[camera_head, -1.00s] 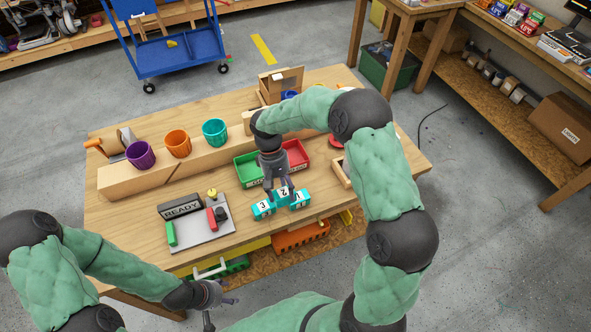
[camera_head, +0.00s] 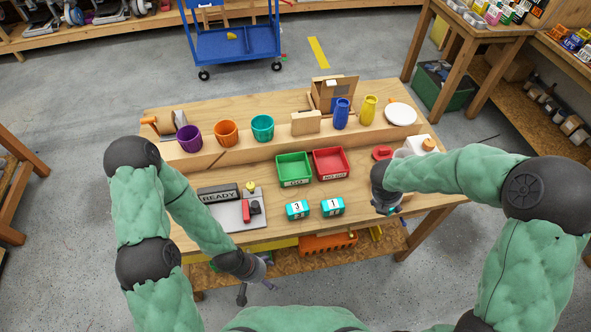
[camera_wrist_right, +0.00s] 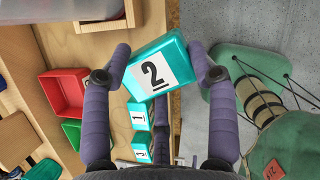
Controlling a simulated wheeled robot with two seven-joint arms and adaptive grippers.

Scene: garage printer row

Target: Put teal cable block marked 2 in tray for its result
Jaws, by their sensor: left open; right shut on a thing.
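The teal block marked 2 (camera_wrist_right: 158,72) is held between the fingertips of my right gripper (camera_head: 387,207), with its numbered face toward the right wrist camera. In the head view that gripper is at the table's front right, mostly hiding the block. Teal blocks marked 3 (camera_head: 297,209) and 1 (camera_head: 333,206) stand apart on the table. Behind them are a green tray (camera_head: 293,168) labelled GO and a red tray (camera_head: 330,163) whose label is too small to read surely. Both look empty. My left gripper (camera_head: 256,289) is open and empty before the table's front edge.
A grey plate with a READY sign (camera_head: 219,194) and a red piece (camera_head: 246,211) is left of the blocks. A wooden ledge (camera_head: 295,138) behind the trays bears cups (camera_head: 263,127), vases (camera_head: 341,114) and a white plate (camera_head: 400,113). A red object (camera_head: 382,153) lies right of the trays.

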